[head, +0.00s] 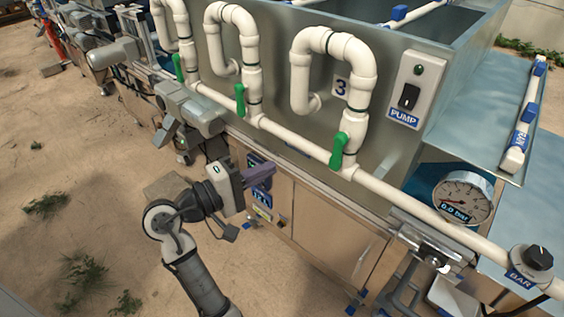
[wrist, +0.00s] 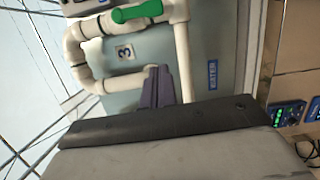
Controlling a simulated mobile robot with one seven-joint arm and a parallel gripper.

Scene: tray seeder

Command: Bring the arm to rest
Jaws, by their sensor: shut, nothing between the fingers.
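My arm reaches up from the lower left of the head view, bent at the elbow. My gripper (head: 264,172) is in front of the machine's lower cabinet panels, below the white pipe. Its purple-grey fingers are shut with nothing between them. In the wrist view my gripper (wrist: 158,88) also shows with its fingers together, in front of the tank wall. Whether the fingers touch the cabinet cannot be told from the head view.
The white pipe (head: 285,137) carries several green valve handles (head: 338,151). A pump switch (head: 409,96), a pressure gauge (head: 464,197) reading near zero and a BAR knob (head: 538,258) are at the right. Sandy floor (head: 90,190) lies open at the left.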

